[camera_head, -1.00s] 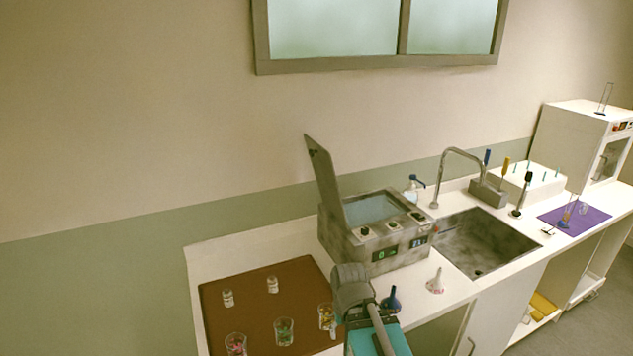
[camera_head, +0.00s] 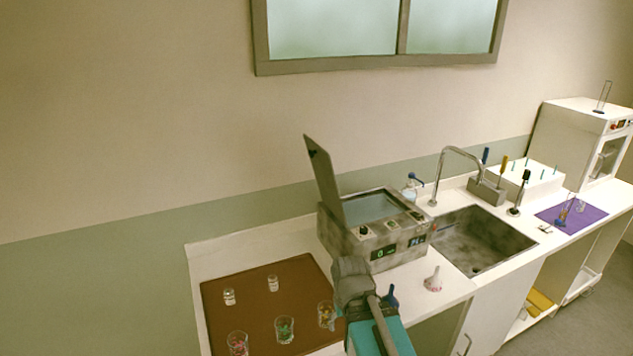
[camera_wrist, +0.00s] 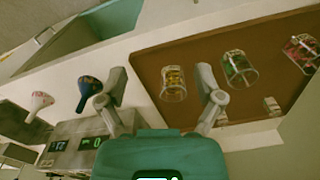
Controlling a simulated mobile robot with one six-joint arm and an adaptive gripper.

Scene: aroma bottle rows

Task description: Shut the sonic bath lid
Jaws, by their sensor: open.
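The sonic bath (camera_head: 345,237) is a grey speckled box with a lit green display, left of the sink. Its lid (camera_head: 322,182) stands raised, a flat panel tilted slightly left on the box's left side, and the basin is uncovered. My gripper (camera_wrist: 161,80) is open and empty in the wrist view, its fingers apart above the counter. In the head view my arm stands in front of the bath's lower left corner, and the fingertips cannot be made out. The bath's display panel (camera_wrist: 75,143) shows at lower left in the wrist view; the lid is not discernible there.
A brown mat (camera_head: 262,310) left of the bath holds several glass beakers and two small jars (camera_head: 272,284). A blue funnel (camera_wrist: 88,92) and a white funnel (camera_head: 433,280) stand at the counter front. A sink (camera_head: 475,240) with a tall faucet lies to the right.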

